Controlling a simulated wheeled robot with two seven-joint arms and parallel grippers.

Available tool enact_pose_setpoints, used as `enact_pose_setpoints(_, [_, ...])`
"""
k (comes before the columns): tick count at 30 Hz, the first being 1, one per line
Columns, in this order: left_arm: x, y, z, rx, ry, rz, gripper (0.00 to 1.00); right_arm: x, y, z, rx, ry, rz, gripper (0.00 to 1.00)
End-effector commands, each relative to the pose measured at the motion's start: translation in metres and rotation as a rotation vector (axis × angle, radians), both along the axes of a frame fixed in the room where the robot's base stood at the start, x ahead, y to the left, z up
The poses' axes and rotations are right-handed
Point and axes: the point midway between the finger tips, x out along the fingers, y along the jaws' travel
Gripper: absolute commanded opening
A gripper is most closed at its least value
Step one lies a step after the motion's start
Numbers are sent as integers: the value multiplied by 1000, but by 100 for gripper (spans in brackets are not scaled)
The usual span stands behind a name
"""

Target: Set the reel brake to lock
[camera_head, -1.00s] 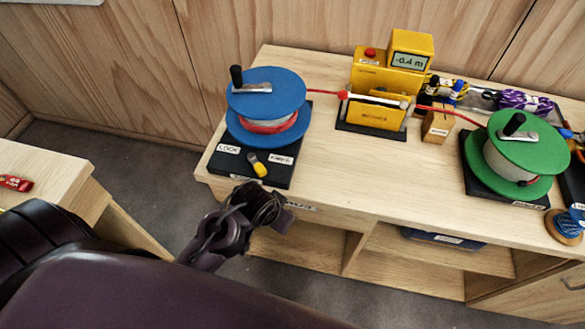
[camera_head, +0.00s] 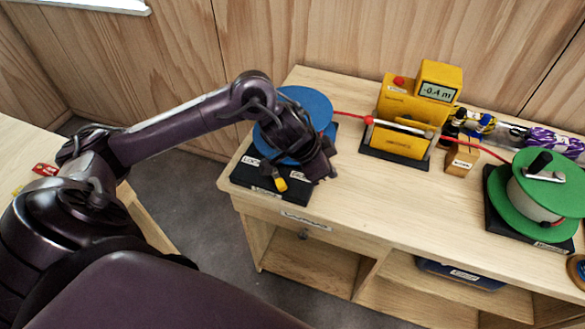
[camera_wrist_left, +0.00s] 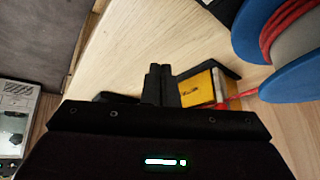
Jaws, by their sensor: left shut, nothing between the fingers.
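The blue reel (camera_head: 312,101) stands on a black base (camera_head: 258,185) at the left of the bench. The brake lever (camera_head: 280,184) has a yellow tip and sits at the base's front, between the LOCK label (camera_head: 250,160) on the left and a second label (camera_head: 298,176), partly covered, on the right. Its tip points to the front and slightly right. My left gripper (camera_head: 326,172) is over the base's right side, right of the lever, covering part of the reel. Its fingers (camera_wrist_left: 160,86) are shut and empty in the left wrist view, where the reel (camera_wrist_left: 290,78) also shows. My right gripper is out of view.
A yellow counter (camera_head: 438,85) reading -0.4 m stands behind a yellow line guide (camera_head: 403,145). A red line runs from the blue reel through it to the green reel (camera_head: 545,195). Bare bench top (camera_head: 370,200) lies right of the blue reel. Open shelves are below.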

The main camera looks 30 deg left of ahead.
Motion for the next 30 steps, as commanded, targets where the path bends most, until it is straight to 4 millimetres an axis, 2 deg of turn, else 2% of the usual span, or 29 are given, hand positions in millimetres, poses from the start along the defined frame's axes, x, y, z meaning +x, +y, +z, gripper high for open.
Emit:
enact_pose_setpoints(1, [-1,23,8,27,40,35,0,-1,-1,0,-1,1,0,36])
enact_pose_setpoints(3, [-7,47,13,48,102,82,0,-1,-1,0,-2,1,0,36])
enact_pose_setpoints(6, [-15,72,21,66,168,146,0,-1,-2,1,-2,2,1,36])
enact_pose_setpoints(9, [-20,86,26,75,206,186,0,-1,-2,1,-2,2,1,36])
enact_pose_setpoints(23, [-22,89,24,77,221,200,0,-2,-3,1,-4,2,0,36])
enact_pose_setpoints(26, [-20,87,15,75,224,200,0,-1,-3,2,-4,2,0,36])
enact_pose_setpoints(30, [-13,83,-8,76,226,199,0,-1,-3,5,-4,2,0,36])
